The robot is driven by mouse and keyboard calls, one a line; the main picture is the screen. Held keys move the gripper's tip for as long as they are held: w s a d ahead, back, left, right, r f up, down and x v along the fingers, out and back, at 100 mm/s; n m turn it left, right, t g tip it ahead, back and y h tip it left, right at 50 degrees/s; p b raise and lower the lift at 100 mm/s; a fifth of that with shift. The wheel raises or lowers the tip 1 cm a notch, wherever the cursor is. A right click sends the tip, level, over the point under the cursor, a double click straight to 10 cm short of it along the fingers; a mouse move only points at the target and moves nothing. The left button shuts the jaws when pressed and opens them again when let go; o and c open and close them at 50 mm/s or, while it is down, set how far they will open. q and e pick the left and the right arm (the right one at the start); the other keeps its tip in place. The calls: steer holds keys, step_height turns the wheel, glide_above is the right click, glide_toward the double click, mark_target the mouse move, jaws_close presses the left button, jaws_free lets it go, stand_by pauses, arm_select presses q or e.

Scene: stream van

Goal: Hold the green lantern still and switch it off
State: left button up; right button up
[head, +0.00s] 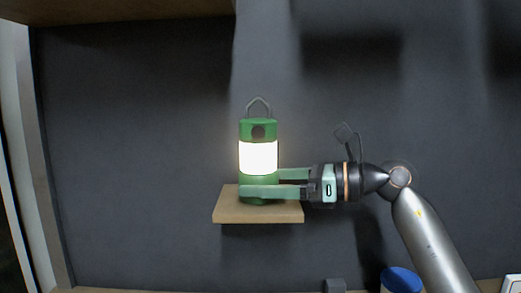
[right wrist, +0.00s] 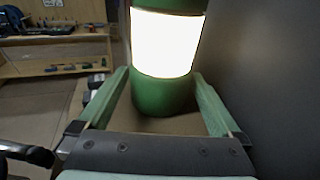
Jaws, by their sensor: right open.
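The green lantern (head: 258,128) stands upright on a small wooden shelf (head: 230,213) in the head view. Its middle band glows bright white, and a dark round knob or button (head: 258,131) shows on its upper green part. A wire handle stands up on top. My right gripper (head: 262,184) reaches in from the right, its green fingers on either side of the lantern's lower body. In the right wrist view the lantern (right wrist: 163,93) stands between the two open fingers (right wrist: 155,95); I cannot tell whether either finger touches it. My left gripper is not in view.
A dark grey wall is close behind the shelf. Below right are a blue-lidded container (head: 401,279) and a small dark object (head: 334,286). A wooden bench (right wrist: 60,50) with small items shows in the right wrist view. The space left of the lantern is free.

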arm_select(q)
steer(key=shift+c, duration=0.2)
arm_select(e)
steer(key=c, duration=0.7)
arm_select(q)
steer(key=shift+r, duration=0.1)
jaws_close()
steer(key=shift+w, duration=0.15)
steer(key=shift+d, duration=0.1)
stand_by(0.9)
